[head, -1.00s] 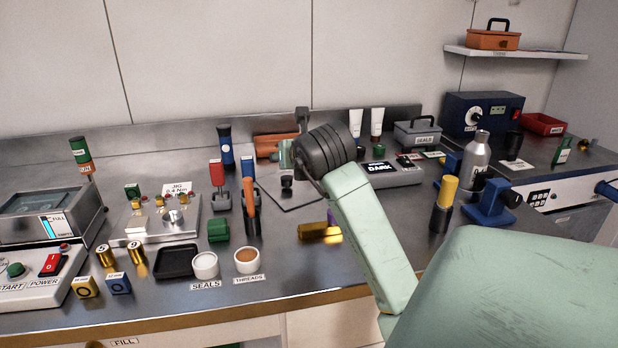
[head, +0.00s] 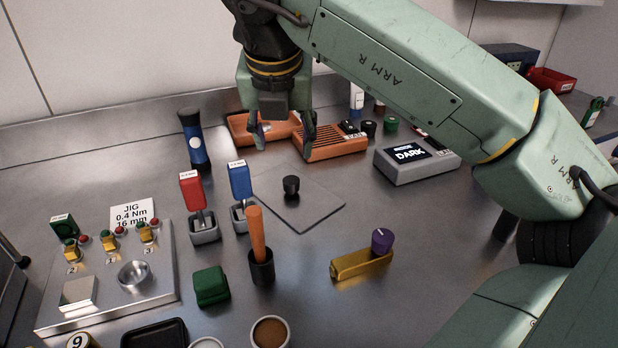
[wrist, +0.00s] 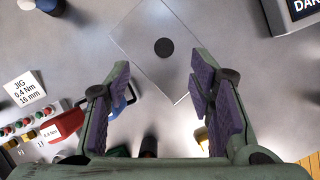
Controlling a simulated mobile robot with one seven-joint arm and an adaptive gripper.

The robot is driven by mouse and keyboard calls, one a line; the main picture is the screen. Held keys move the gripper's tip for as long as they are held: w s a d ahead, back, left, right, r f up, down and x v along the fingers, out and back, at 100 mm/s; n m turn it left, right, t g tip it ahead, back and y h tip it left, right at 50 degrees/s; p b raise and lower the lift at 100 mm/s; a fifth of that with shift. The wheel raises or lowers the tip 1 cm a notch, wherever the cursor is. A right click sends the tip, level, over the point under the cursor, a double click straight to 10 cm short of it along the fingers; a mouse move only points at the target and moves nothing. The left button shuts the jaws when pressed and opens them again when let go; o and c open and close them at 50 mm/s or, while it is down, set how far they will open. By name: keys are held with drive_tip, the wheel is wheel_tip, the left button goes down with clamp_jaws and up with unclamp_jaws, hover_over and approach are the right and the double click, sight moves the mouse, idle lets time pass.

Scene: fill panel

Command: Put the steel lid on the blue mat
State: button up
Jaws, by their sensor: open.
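The steel lid (head: 315,211) is a flat square grey plate with a short black knob (head: 291,186), lying flat on the bench. In the wrist view the lid (wrist: 180,78) lies beyond my fingertips, its black knob (wrist: 163,47) roughly centred between them. My gripper (head: 284,138) points down, open and empty, above the bench and apart from the lid. It also shows in the wrist view (wrist: 161,74), purple pads spread wide. I cannot make out a blue mat in any view.
Red (head: 192,192) and blue (head: 239,182) handled tools stand left of the lid. An orange slotted box (head: 335,147) and a grey box with a dark display (head: 420,164) are behind and right. A brass block (head: 350,265) lies in front. Bare bench lies right of the lid.

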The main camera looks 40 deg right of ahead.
sight(291, 180)
drive_tip(key=p+x, duration=0.1)
drive_tip(key=x, duration=0.2)
drive_tip(key=p+x, duration=0.1)
drive_tip(key=x, duration=0.3)
drive_tip(key=s+p+x, duration=0.1)
drive_tip(key=x, duration=0.2)
drive_tip(key=shift+w+d+f, duration=0.1)
drive_tip(key=shift+w+f, duration=0.05)
drive_tip(key=shift+f, duration=0.35)
clamp_jaws()
